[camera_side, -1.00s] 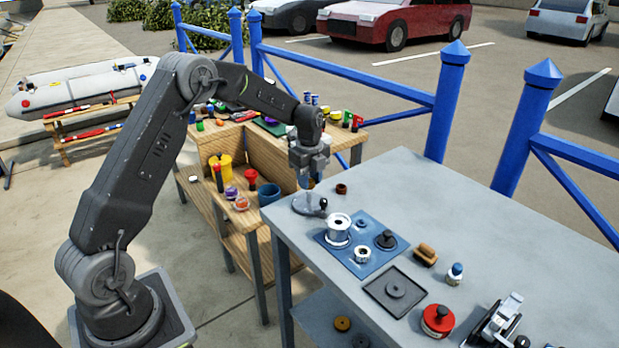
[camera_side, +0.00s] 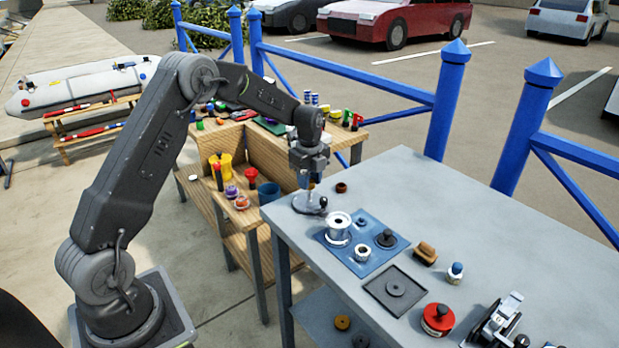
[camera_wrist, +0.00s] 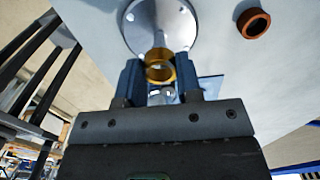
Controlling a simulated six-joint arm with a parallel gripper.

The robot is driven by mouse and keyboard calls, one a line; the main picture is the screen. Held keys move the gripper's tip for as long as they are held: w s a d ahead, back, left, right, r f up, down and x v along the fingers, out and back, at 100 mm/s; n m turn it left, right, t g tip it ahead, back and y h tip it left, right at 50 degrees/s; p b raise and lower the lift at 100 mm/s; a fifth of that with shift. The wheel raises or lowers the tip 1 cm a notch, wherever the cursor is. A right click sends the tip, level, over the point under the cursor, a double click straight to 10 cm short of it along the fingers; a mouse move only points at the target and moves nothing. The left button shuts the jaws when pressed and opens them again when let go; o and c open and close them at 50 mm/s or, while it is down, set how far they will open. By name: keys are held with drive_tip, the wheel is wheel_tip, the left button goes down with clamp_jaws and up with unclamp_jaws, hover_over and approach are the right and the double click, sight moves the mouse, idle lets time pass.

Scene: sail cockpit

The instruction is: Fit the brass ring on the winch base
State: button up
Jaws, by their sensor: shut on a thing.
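The brass ring (camera_wrist: 160,73) is pinched between the two fingertips of my gripper (camera_wrist: 160,66). In the side view my gripper (camera_side: 309,182) points down over the round grey winch base (camera_side: 301,207) at the near-left corner of the table. The base's flange (camera_wrist: 178,20) shows in the wrist view just beyond the fingertips, with a brass-coloured patch toward its middle. The fingers hide most of the ring in the side view, and I cannot tell whether it touches the base.
A black knob (camera_side: 323,203) stands close beside the base. A brown ring (camera_side: 341,188) lies behind it. A wooden bench (camera_side: 240,222) adjoins the table's left side.

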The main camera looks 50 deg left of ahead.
sight(309, 200)
drive_tip(key=shift+f, duration=2.35)
idle(0.5)
drive_tip(key=o, duration=1.4)
drive_tip(key=shift+r, duration=4.15)
